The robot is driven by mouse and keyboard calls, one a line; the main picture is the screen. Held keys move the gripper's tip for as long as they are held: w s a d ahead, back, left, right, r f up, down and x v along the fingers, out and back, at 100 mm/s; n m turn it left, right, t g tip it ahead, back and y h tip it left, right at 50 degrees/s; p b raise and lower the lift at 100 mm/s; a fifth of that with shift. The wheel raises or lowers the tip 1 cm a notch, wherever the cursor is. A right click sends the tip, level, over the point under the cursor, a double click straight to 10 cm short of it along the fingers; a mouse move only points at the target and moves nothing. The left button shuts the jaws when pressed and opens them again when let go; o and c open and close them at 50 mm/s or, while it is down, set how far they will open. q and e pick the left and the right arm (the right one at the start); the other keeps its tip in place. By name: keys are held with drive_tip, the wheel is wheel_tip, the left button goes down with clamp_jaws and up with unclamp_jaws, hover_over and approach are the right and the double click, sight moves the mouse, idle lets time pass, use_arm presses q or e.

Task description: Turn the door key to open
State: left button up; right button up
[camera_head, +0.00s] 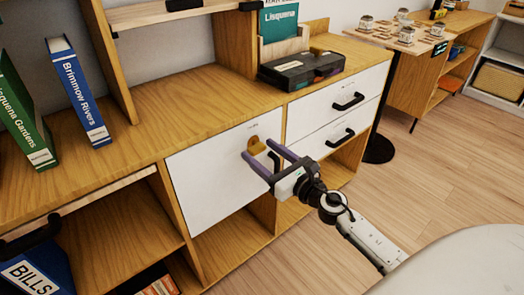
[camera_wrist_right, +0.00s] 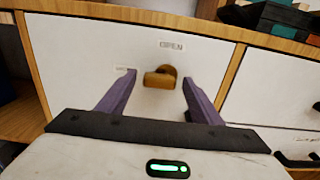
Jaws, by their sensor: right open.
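The door key (camera_head: 256,145) is a brass-coloured piece on the white cabinet door (camera_head: 205,190), near its upper right corner. In the right wrist view the key (camera_wrist_right: 160,78) lies about level, its wide end to the left, below a label reading OPEN (camera_wrist_right: 171,46). A fainter label (camera_wrist_right: 121,69), too small to read surely, is left of it. My right gripper (camera_head: 257,156) is open in front of the door. In the wrist view its purple fingers (camera_wrist_right: 158,80) stand either side of the key, apart from it. My left gripper is not in view.
A dark case (camera_head: 301,70) sits on the cabinet top, above two white drawers with black handles (camera_head: 348,101). Books (camera_head: 78,90) stand on the left shelf. A round black stand base (camera_head: 378,149) is on the floor at the right. Floor in front is clear.

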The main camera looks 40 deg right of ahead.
drive_tip(key=shift+w, duration=0.25)
drive_tip(key=c, duration=1.1)
drive_tip(key=shift+o, duration=0.2)
